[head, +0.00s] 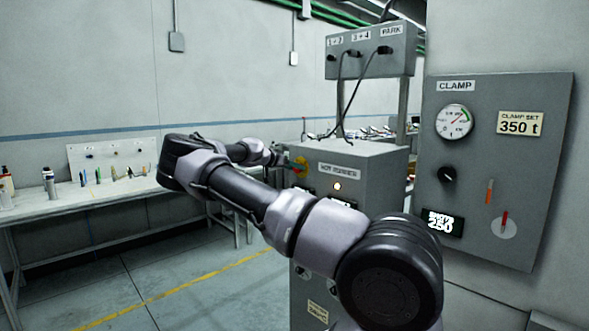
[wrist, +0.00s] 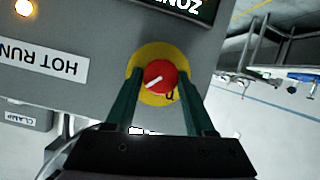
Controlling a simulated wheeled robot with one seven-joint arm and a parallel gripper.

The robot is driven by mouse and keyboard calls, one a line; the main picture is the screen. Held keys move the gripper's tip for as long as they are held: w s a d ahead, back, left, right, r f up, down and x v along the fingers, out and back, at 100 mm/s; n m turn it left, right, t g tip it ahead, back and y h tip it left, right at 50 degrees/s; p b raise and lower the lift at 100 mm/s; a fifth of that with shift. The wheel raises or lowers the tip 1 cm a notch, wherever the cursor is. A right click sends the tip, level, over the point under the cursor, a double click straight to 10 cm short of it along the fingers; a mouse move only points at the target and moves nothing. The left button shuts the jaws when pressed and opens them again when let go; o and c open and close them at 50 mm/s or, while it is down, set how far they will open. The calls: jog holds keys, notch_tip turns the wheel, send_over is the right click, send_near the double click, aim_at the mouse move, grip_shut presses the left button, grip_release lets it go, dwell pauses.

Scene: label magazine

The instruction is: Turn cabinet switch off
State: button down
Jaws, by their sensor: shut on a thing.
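The grey cabinet (head: 372,172) labelled HOT RUNNER stands right of the middle in the head view, with a lit lamp on its front. Its red rotary switch (wrist: 160,77) sits on a yellow round plate (wrist: 151,53) in the wrist view, with a white pointer mark on the knob. My gripper (wrist: 159,85) is at the switch, its two green fingers on either side of the red knob and shut on it. In the head view my arm reaches to the cabinet's left side, and a bit of red and yellow shows by my gripper (head: 297,165).
A grey CLAMP panel (head: 540,140) with a gauge and knob is at the right. A box with plugged cables (head: 370,62) stands above the cabinet. A white workbench (head: 90,198) with small tools is at the left. The floor between is clear.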

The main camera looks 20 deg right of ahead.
jog(key=shift+w, duration=0.1)
jog(key=n+g+h, duration=0.1)
jog(key=n, duration=0.3)
jog(key=n+g+h, duration=0.2)
jog(key=n, duration=0.2)
jog(key=n+g+h, duration=0.2)
jog(key=n, duration=0.3)
jog(key=shift+w+a+f, duration=0.2)
jog(key=shift+w+f, duration=0.15)
jog(key=shift+n, duration=0.3)
dwell(0.4)
jog(key=shift+c, duration=1.3)
grip_release()
jog(key=a, duration=1)
jog(key=shift+w+a+f, duration=0.15)
jog(key=shift+w+a, duration=0.05)
jog(key=shift+a, duration=0.2)
